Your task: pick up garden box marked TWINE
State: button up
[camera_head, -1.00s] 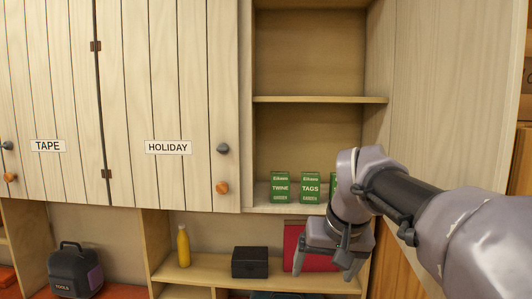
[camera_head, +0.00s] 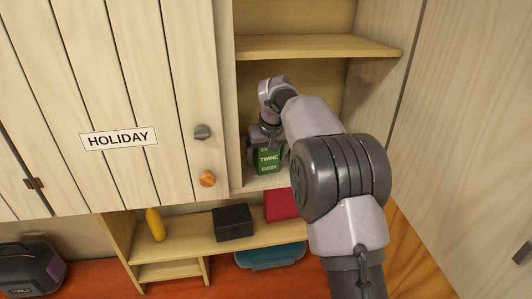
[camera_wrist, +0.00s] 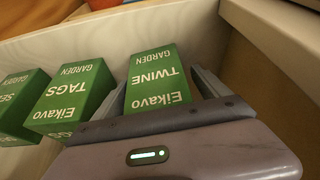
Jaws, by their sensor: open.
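The green garden box marked TWINE (camera_head: 268,160) stands on the lower shelf of the open cabinet, at its left side. It also shows in the wrist view (camera_wrist: 157,80). My gripper (camera_head: 266,145) is at the box, with its jaws open. In the wrist view the two fingers (camera_wrist: 160,92) lie on either side of the TWINE box. I cannot tell whether they touch it. The lower part of the box is hidden behind my gripper in the wrist view.
In the wrist view a green TAGS box (camera_wrist: 72,98) stands close beside the TWINE box, with another green box (camera_wrist: 20,104) past it. A shelf board (camera_head: 315,46) runs above my gripper. The HOLIDAY door (camera_head: 120,110) is at the left.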

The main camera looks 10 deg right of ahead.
jog(key=shift+w+d+f, duration=0.1)
jog(key=shift+f, duration=0.4)
jog(key=shift+d+f, duration=0.2)
jog(key=shift+d, duration=0.05)
jog(key=shift+w, duration=0.1)
jog(key=shift+a, duration=0.25)
jog(key=c, duration=0.7)
jog(key=shift+d, duration=0.1)
jog(key=c, duration=0.9)
